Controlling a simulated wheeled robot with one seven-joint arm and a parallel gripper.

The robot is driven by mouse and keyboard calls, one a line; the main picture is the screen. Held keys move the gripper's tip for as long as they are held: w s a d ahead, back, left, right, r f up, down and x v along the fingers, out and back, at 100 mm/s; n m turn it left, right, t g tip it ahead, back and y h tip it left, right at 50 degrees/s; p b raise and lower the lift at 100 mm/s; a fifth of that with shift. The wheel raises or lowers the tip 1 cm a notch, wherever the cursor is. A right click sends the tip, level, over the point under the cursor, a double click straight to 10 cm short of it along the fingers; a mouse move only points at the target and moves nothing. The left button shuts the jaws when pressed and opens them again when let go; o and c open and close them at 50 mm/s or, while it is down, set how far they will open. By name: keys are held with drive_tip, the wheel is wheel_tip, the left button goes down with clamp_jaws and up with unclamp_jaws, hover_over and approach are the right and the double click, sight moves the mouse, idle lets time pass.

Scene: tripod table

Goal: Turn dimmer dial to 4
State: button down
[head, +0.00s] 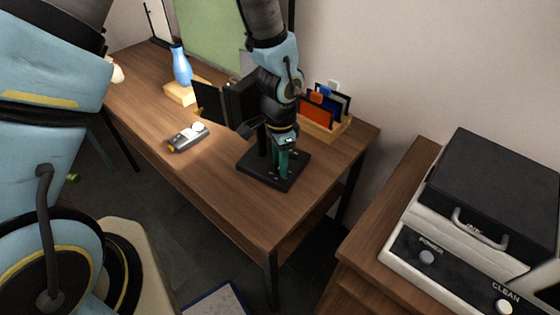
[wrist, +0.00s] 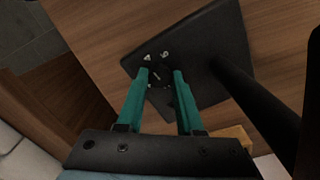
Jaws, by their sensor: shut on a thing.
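The black square base plate (head: 255,172) of a lamp rests on the wooden desk, and it also shows in the wrist view (wrist: 205,48). A dark post (wrist: 245,88) rises from the base on the right side of the wrist view. My gripper (head: 286,173) points down at the base. Its teal fingers (wrist: 160,74) straddle the small dark dial (wrist: 158,78) and are shut on it. Small white marks show around the dial, two of them beyond the fingertips. The dial is mostly hidden by the fingers, and I cannot tell which mark it points to.
The desk (head: 240,210) also holds a grey device (head: 187,138), a blue vase (head: 181,66) on a wooden block, and a wooden organizer (head: 335,128) with upright folders behind my gripper. A cabinet with a black-and-white machine (head: 480,215) stands at right. The desk's front part is clear.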

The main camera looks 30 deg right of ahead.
drive_tip(key=c, duration=0.5)
unclamp_jaws()
drive_tip(key=shift+c, duration=0.2)
drive_tip(key=shift+r, duration=0.1)
wheel_tip(320, 180, up, 11)
drive_tip(key=b, duration=0.1)
drive_tip(key=shift+f, duration=0.2)
